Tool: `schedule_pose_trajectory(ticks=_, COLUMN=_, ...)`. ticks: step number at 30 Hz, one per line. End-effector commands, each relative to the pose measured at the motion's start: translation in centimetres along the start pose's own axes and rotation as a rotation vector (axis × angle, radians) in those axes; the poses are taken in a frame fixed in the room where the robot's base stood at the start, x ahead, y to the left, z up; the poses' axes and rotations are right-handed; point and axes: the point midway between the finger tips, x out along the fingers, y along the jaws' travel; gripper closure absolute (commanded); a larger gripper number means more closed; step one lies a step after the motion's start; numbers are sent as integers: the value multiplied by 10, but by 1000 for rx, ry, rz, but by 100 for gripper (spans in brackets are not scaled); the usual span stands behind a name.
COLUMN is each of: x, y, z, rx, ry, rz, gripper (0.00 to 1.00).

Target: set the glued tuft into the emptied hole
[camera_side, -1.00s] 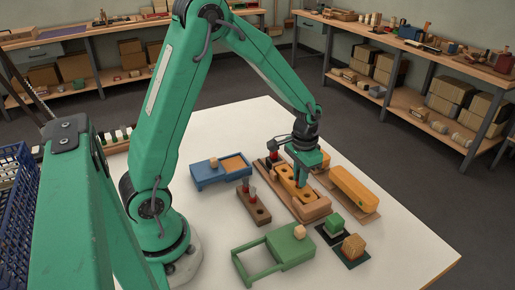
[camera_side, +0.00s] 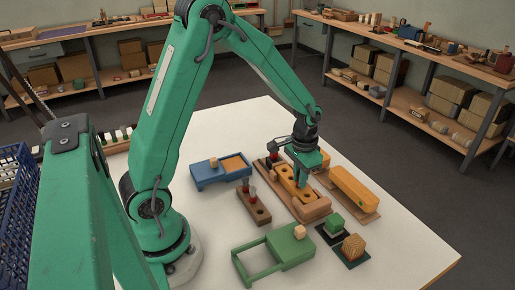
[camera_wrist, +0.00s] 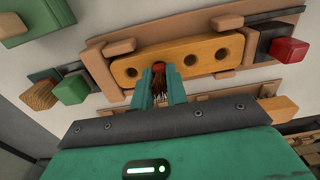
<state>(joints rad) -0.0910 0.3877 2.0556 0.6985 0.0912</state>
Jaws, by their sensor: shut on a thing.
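The orange-yellow wooden block with a row of holes (camera_wrist: 205,52) lies in a wooden fixture in the wrist view, and it also shows in the side view (camera_side: 283,174). My gripper (camera_wrist: 158,82) is shut on a tuft (camera_wrist: 158,88) with dark bristles and a red-brown end. The tuft's red-brown end is at the block, over the hole row between two open holes. The fingers and tuft hide the hole there, so I cannot tell how deep the end sits.
A brown holder (camera_side: 253,211) with red-topped pieces stands left of the fixture. A blue tray (camera_side: 208,178) is behind it. A green stand (camera_side: 285,244), green and wooden cubes and an orange block (camera_side: 353,188) surround the fixture. The table's front right is clear.

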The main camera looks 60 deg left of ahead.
Motion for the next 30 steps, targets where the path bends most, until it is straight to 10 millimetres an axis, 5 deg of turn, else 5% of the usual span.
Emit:
schedule_pose_trajectory(ticks=11, x=1, y=0, z=0, rx=0, ry=0, rz=0, gripper=100)
schedule_pose_trajectory(ticks=12, x=1, y=0, z=0, rx=0, ry=0, rz=0, gripper=79)
schedule_pose_trajectory(ticks=15, x=1, y=0, z=0, rx=0, ry=0, rz=0, gripper=60)
schedule_pose_trajectory(ticks=21, x=1, y=0, z=0, rx=0, ry=0, rz=0, gripper=60)
schedule_pose_trajectory(ticks=24, x=1, y=0, z=0, rx=0, ry=0, rz=0, gripper=42)
schedule_pose_trajectory(ticks=30, x=1, y=0, z=0, rx=0, ry=0, rz=0, gripper=42)
